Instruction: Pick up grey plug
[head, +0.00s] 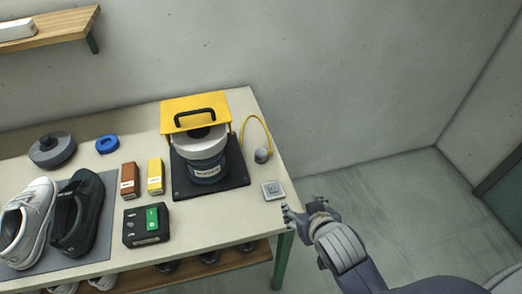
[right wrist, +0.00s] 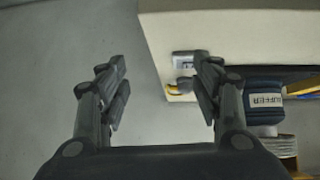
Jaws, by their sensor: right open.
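The grey plug (head: 262,155) is a small rounded piece at the end of a yellow cord, lying on the bench right of the buffer machine (head: 208,165). The grey square socket plate (head: 273,190) lies in front of it, near the bench's right edge. My right gripper (head: 300,208) is open and empty beside the front right bench corner, apart from the plug. In the right wrist view its two fingers (right wrist: 160,78) are spread, and the plug (right wrist: 184,83) and socket plate (right wrist: 188,60) show near the right finger, which partly covers them. My left gripper is not in view.
The bench (head: 110,160) also holds a black box with a green switch (head: 147,225), brown (head: 130,180) and yellow (head: 156,176) boxes, blue tape (head: 107,145), a grey disc (head: 52,150) and shoes on a mat. The floor right of the bench is clear.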

